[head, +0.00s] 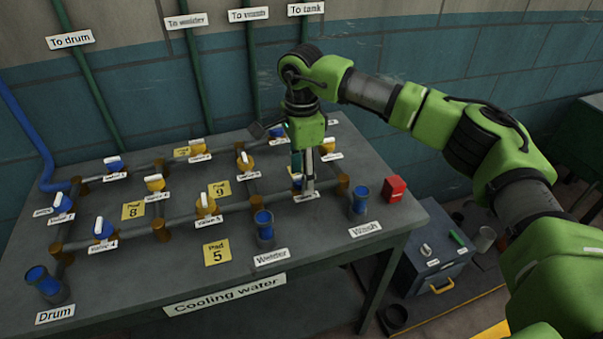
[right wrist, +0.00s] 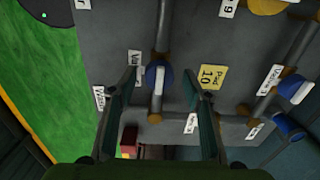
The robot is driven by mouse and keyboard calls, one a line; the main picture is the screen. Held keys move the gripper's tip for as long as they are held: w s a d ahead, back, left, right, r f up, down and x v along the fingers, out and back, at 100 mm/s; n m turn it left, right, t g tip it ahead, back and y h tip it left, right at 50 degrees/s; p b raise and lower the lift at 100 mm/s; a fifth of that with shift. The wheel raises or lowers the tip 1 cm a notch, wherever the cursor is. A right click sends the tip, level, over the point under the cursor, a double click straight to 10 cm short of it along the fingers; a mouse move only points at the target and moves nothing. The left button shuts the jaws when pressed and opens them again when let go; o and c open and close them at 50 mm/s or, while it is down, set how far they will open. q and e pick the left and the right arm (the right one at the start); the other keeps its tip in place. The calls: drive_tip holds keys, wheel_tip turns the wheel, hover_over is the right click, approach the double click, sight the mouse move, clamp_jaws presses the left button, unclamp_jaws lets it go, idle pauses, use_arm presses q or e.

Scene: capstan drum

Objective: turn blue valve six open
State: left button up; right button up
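A blue valve (right wrist: 151,79) with a white lever (right wrist: 159,80) sits on a grey pipe between my right gripper's fingers in the right wrist view. The lever looks roughly in line with the pipe. The label beside it is partly hidden, so I cannot read its number. In the head view this blue valve (head: 296,184) is mostly hidden behind the fingers. My right gripper (head: 303,188) points down over it. Its fingers stand apart on either side of the lever in the right wrist view (right wrist: 159,76), with gaps visible. My left gripper is out of view.
Other blue and yellow valves stand along the pipes, including a yellow one (head: 206,205) and a blue one (head: 104,229). A red box (head: 395,188) and the Wash cup (head: 359,202) are close to the right gripper.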

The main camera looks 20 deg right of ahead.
drive_tip(key=shift+r, duration=0.15)
wheel_tip(320, 180, up, 12)
idle(0.5)
drive_tip(key=shift+f, duration=0.2)
